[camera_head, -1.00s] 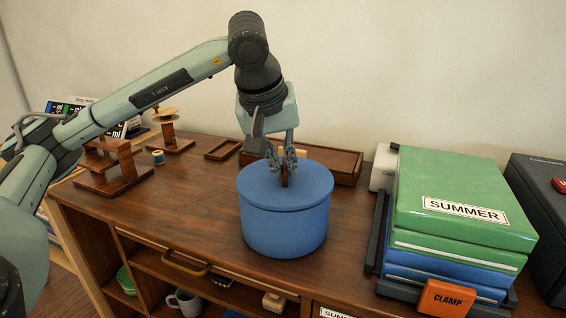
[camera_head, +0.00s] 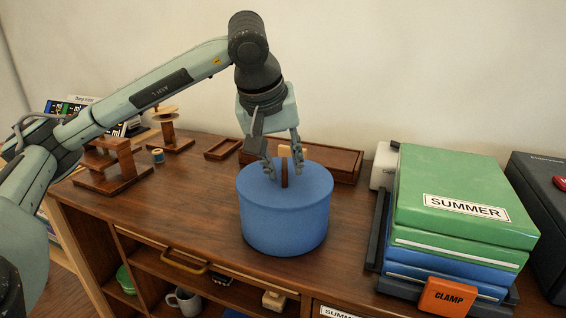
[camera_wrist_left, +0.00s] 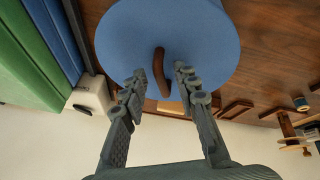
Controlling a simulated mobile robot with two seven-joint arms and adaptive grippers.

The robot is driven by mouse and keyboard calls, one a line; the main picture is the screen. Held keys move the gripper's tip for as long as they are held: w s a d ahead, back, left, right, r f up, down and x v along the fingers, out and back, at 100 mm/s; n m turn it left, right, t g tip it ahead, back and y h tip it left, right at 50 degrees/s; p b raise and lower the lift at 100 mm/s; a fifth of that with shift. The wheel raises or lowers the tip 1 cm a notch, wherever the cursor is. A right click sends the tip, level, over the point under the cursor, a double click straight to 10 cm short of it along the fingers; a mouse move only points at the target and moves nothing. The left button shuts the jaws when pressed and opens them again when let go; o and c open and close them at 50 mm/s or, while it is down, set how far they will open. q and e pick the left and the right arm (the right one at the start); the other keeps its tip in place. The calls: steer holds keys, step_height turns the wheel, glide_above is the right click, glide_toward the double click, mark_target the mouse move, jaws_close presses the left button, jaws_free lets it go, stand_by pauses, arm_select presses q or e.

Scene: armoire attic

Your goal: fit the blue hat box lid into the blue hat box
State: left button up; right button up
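The blue hat box (camera_head: 285,228) stands upright on the wooden desk top. The blue hat box lid (camera_head: 315,181) lies level on top of it, and I see no clear gap between them. In the left wrist view the lid (camera_wrist_left: 205,40) and the handle (camera_wrist_left: 161,72) show between the open fingers (camera_wrist_left: 160,80). My right gripper is not in view.
A wooden tray (camera_head: 335,161) lies behind the hat box. A wooden stand (camera_head: 113,165) and a spool (camera_head: 158,156) are at left. The desk left of the box is clear.

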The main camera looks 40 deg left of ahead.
arm_select(q)
steer(key=shift+r, duration=0.15)
steer(key=shift+s+r+p, duration=0.2)
steer(key=shift+r+p, duration=0.15)
steer(key=shift+r, duration=0.35)
steer(key=a+p+v, duration=0.1)
steer(key=v, duration=0.9)
steer(key=shift+s+d+r+p, duration=0.2)
steer(key=shift+d+r+p, duration=0.2)
steer(key=shift+d, duration=0.15)
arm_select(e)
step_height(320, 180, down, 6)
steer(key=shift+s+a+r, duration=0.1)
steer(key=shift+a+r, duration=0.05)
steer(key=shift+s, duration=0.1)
